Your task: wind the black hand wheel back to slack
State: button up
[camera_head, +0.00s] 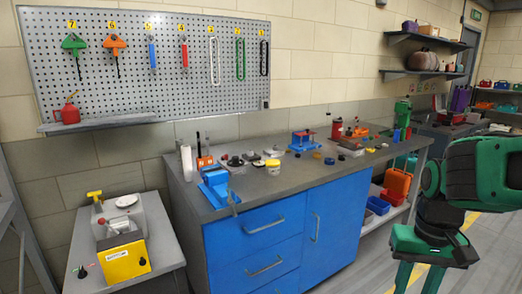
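I cannot single out the black hand wheel with certainty. My gripper (419,279) is at the lower right, on my green and black arm, in front of the bench's right part. Its two green fingers point down, spread apart, with floor showing between them. The fingertips run to the bottom edge of the picture. It is far from both dark parts.
A blue vise (216,188) stands at the bench's front left corner. Blue drawers and a door (334,222) fill the bench front. Colored bins and an orange case (397,182) sit on the lower shelf. A pegboard (180,85) with tools hangs behind. Open floor lies before the bench.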

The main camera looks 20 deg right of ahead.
aim_at(236, 160)
jog(key=u, duration=0.3)
jog(key=i, duration=1.25)
jog(key=u, duration=0.7)
